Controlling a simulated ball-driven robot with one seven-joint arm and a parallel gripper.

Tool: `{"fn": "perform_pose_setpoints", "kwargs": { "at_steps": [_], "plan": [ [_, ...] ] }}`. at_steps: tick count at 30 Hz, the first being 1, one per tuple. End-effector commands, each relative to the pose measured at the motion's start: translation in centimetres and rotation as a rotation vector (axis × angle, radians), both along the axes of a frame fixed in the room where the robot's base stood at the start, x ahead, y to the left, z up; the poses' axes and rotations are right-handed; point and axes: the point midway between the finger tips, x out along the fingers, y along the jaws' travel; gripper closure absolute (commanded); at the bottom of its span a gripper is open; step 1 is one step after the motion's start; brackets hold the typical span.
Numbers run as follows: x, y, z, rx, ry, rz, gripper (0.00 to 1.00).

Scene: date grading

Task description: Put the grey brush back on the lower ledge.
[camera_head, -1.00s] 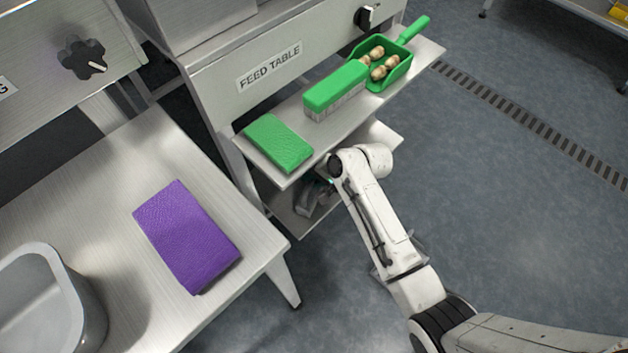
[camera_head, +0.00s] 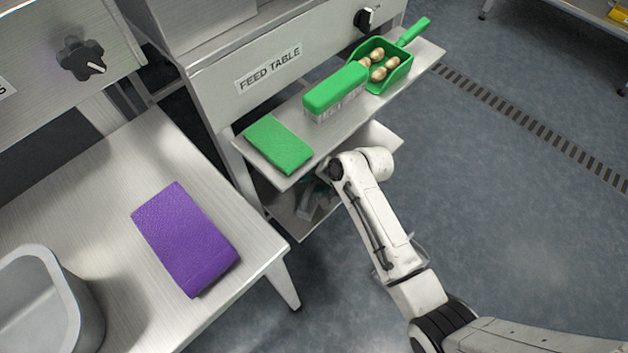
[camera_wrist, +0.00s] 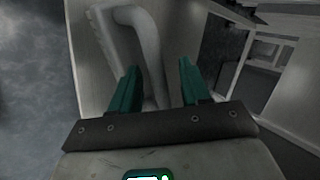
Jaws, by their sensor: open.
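My gripper (camera_wrist: 157,88) is open, with its two teal fingers apart in the wrist view. A grey, bent, smooth object (camera_wrist: 147,40) lies beyond and partly between the fingertips on a pale ledge surface (camera_wrist: 90,62). It may be the grey brush, but its shape is too dim to be sure. I cannot tell whether the fingers touch it. In the head view my gripper is mostly hidden under the upper ledge and behind my arm. Something grey shows there on the lower ledge (camera_head: 284,218), mostly covered.
The upper ledge (camera_head: 345,128) of the feed table holds a green cloth (camera_head: 279,145), a green brush (camera_head: 335,88) and a green scoop (camera_head: 402,70) with several dates. It overhangs my gripper. A purple cloth (camera_head: 186,238) and grey tub (camera_head: 75,290) are on the left table. The floor at right is clear.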

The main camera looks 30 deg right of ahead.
Motion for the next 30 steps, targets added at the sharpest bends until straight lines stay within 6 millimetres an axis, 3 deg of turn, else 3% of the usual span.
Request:
{"fn": "perform_pose_setpoints", "kwargs": {
  "at_steps": [18, 30],
  "plan": [
    [-4.8, -4.2, 8.4, 0.001, -0.001, -0.001, 0.54],
    [-5.7, -4.9, 9.5, -0.003, 0.000, 0.002, 0.54]
  ]
}}
